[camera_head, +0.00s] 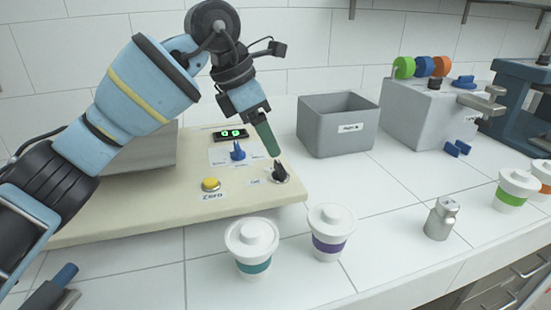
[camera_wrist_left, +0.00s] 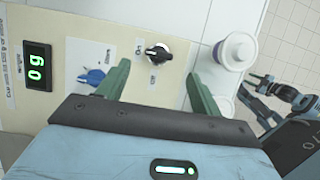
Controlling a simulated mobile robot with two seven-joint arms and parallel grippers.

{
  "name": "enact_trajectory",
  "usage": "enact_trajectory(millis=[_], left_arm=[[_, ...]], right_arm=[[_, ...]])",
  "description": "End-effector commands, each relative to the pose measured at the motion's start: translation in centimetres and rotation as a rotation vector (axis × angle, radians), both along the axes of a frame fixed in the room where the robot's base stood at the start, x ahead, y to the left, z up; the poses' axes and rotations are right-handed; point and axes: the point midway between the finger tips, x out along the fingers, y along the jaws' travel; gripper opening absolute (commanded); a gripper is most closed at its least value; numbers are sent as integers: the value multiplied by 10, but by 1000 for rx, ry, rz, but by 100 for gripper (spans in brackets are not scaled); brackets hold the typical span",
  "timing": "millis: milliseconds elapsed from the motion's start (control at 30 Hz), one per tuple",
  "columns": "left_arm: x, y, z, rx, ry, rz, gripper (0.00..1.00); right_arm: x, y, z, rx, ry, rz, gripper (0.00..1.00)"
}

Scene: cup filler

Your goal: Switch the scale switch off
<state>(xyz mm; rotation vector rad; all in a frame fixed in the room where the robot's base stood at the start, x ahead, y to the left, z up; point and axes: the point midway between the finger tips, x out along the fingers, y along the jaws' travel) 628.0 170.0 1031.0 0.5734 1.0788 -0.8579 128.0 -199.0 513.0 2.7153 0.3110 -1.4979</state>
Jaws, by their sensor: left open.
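The scale switch is a black rotary knob (camera_head: 280,172) at the right front corner of the beige scale panel (camera_head: 130,212). In the left wrist view the knob (camera_wrist_left: 158,53) has small printed labels at its sides. My left gripper (camera_wrist_left: 157,70) is open, with one green finger on each side of the knob in that view. In the head view its fingers (camera_head: 268,140) hang just above and behind the knob, seemingly not touching it. The scale display (camera_head: 231,134) is lit green; in the wrist view the display (camera_wrist_left: 37,65) reads 0 g. My right gripper (camera_wrist_left: 255,88) shows small at the wrist view's right.
A blue knob (camera_head: 238,151) and a yellow Zero button (camera_head: 211,184) share the panel. Lidded cups with teal (camera_head: 253,266) and purple (camera_head: 328,246) bands stand in front. A grey bin (camera_head: 340,140) is behind right.

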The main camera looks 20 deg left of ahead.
Motion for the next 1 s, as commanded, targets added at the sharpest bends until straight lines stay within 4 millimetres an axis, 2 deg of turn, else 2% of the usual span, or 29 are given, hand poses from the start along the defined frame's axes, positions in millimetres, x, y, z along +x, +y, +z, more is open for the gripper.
enact_trajectory(millis=[200,400,567,833,1000], left_arm=[[7,-11,-33,1,3,-1,65],[12,-19,-55,0,2,-1,65],[14,-21,-62,0,0,0,65],[14,-21,-63,1,-1,0,65],[14,-21,-63,1,-1,0,43]], right_arm=[[-2,0,-5,-1,5,0,36],[-1,0,-7,-2,6,1,36],[0,0,-7,-2,5,1,36],[2,0,-6,-1,0,0,36],[2,0,-6,-1,-1,0,36]])
